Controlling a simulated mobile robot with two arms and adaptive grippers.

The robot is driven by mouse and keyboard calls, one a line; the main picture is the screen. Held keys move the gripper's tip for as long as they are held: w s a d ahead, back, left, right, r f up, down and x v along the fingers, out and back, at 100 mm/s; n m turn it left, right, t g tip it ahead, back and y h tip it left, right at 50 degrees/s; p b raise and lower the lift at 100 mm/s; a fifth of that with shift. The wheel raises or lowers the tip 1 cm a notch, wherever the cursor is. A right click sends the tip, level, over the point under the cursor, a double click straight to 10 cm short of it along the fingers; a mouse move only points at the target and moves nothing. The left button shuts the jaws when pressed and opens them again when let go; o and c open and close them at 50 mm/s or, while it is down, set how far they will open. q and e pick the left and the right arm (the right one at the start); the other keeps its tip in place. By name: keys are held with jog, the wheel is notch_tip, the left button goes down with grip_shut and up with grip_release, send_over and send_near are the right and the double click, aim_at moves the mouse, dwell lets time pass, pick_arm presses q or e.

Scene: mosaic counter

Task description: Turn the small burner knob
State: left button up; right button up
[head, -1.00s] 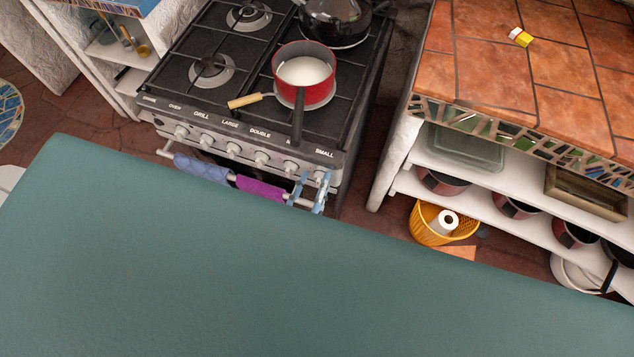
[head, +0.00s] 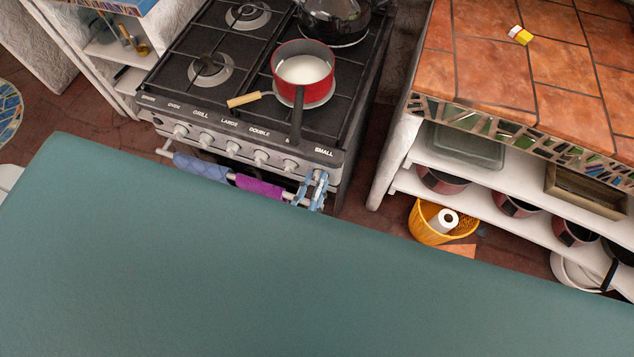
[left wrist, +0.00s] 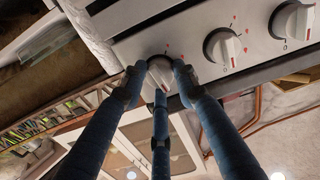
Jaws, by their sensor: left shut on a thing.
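The small burner knob (left wrist: 160,70) is the rightmost knob on the stove front (head: 250,147), below the label SMALL. In the left wrist view it is a round silver knob with a white pointer bar and small red marks on the panel around it. My left gripper (left wrist: 158,82) has blue fingers closed around this knob, one on each side and one below. In the head view the left gripper (head: 313,188) shows at the right end of the stove front, and its fingers hide most of the knob. My right gripper is not in view.
Other knobs (head: 233,148) line the stove front to the left. A red pot (head: 317,85) with white liquid stands on a burner, and a black kettle (head: 335,22) stands behind. Towels (head: 260,188) hang on the rail below. A tiled counter (head: 490,75) stands to the right.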

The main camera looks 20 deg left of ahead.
pick_arm(q)
jog(key=n, duration=0.3)
jog(key=n+b, duration=0.1)
jog(key=n, duration=0.6)
jog(key=shift+w+a+r+b, duration=0.15)
jog(key=shift+a+b, duration=0.15)
jog(key=shift+a, duration=0.05)
jog(key=shift+n, duration=0.3)
jog(key=o, duration=1.1)
jog(key=shift+o, duration=0.2)
jog(key=s, duration=1.2)
jog(key=shift+a, duration=0.2)
